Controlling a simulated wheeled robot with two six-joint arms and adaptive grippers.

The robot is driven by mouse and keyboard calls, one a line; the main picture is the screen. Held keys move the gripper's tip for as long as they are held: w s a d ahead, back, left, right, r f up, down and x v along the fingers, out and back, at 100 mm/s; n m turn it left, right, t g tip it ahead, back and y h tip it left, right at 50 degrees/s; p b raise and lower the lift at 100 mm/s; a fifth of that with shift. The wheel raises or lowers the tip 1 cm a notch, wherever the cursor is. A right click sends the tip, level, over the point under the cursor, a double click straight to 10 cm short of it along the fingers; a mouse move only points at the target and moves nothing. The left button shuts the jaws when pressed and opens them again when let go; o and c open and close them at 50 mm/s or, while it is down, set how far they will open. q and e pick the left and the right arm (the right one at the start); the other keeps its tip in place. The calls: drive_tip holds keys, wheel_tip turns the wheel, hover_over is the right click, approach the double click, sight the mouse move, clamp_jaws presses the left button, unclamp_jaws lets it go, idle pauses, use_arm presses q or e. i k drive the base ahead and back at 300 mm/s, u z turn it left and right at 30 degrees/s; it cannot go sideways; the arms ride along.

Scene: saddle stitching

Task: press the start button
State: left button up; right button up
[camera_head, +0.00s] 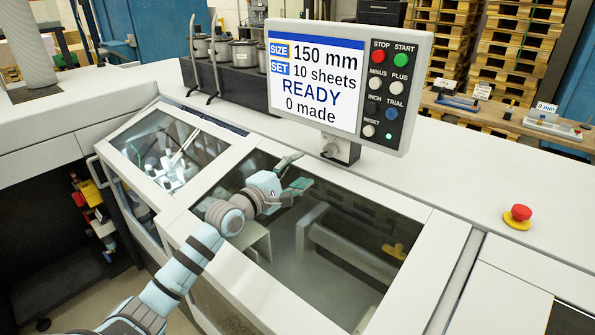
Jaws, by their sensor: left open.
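The start button (402,60) is a green round button at the upper right of the control panel (420,42), beside the red stop button (379,56). The panel's screen (315,83) reads 150 mm, 10 sheets, READY, 0 made. My left gripper (296,172) is open and empty, over the machine's glass cover, below and left of the panel and apart from it. My right gripper is not in view.
White and dark buttons sit below the start button. A red emergency stop (520,213) stands on the white machine top at the right. The panel's post (343,150) rises behind my left gripper. Glass covers (335,265) lie beneath my arm.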

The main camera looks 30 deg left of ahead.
sight(400, 60)
drive_tip(key=k, duration=1)
